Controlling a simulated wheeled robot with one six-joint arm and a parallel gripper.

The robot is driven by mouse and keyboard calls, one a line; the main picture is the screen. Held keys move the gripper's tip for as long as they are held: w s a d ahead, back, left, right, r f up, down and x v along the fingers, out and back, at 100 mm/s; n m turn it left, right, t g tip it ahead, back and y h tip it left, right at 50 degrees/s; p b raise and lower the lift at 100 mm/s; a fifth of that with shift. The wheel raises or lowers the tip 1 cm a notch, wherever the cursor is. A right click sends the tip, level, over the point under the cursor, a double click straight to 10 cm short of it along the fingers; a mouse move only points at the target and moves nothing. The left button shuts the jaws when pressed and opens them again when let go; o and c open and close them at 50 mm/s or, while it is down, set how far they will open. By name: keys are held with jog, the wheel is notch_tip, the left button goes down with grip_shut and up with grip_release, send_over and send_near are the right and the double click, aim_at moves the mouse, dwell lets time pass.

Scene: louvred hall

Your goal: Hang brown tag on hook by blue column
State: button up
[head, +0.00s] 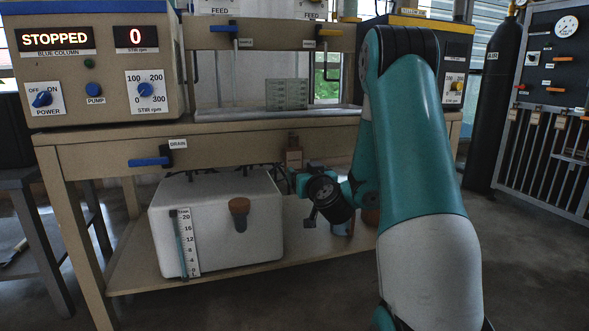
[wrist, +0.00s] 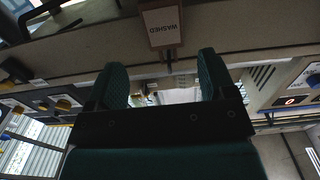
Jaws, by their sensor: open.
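A brown tag (wrist: 163,27) with the word WASHED, upside down in the wrist view, lies just beyond my fingertips, near their midline. A narrow stem joins it to the bench's beam, so it appears to hang there. In the head view the brown tag (head: 293,158) shows small at the beam's lower edge. My gripper (wrist: 161,65) is open, with a gap between its two green fingers and nothing held. In the head view my gripper (head: 299,180) is just below the tag, partly hidden by my wrist. The hook itself is too small to make out.
A control box (head: 95,62) labelled BLUE COLUMN stands on the bench (head: 100,160) at left. A white tank (head: 215,235) sits on the lower shelf, left of my gripper. A blue-handled DRAIN valve (head: 150,162) juts from the beam. A dark cylinder (head: 497,110) stands right.

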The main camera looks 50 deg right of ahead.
aim_at(294, 160)
jog(key=p+x, duration=0.2)
jog(key=p, duration=0.1)
jog(key=p+x, duration=0.2)
jog(key=r+p+x, duration=0.1)
jog(key=p+x, duration=0.2)
jog(key=shift+a+p, duration=0.15)
jog(key=shift+p, duration=0.15)
jog(key=shift+p+x, duration=0.95)
jog(key=shift+p, duration=0.3)
jog(key=shift+w+f+p, duration=0.25)
jog(key=shift+f+p, duration=0.05)
jog(key=shift+f, duration=0.05)
jog(key=shift+f, duration=0.15)
grip_shut()
jog(key=shift+w+r, duration=0.1)
jog(key=shift+r, duration=0.2)
